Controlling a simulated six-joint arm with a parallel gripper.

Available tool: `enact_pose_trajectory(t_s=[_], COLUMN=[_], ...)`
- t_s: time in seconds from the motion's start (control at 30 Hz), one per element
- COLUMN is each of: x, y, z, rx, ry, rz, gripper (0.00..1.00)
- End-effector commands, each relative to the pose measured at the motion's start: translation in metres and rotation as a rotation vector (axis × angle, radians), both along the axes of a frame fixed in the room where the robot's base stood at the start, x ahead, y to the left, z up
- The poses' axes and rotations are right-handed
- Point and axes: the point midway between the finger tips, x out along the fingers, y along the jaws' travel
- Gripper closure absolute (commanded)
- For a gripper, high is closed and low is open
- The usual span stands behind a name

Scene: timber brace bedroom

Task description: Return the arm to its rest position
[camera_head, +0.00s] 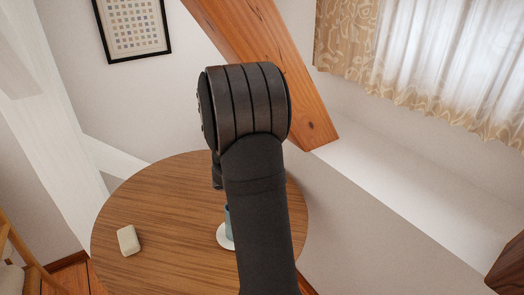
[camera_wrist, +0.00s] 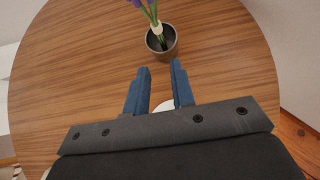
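My gripper (camera_wrist: 160,69) shows two blue fingers in the wrist view. They stand apart with nothing between their tips, above the round wooden table (camera_wrist: 75,75). In the head view my dark arm reaches up the middle, over the table (camera_head: 165,200), and covers much of its right part. A blue piece shows at the arm's left edge there; I cannot tell whether it is a finger.
A grey pot (camera_wrist: 161,42) with purple flowers stands beyond the fingertips. A white round thing (camera_head: 223,238) is partly hidden by my arm. A cream block (camera_head: 128,240) lies at the table's left. A timber brace (camera_head: 250,45) slants behind my arm. The table's left side is mostly clear.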

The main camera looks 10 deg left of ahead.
Motion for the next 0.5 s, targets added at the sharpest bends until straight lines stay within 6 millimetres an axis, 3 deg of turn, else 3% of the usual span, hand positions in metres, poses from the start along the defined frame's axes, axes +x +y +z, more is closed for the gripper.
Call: enact_pose_trajectory(t_s=[0.5], x=[0.048], y=[0.0], z=[-0.05], rx=[-0.001], ry=[0.003], rz=[0.0], gripper=[0.77])
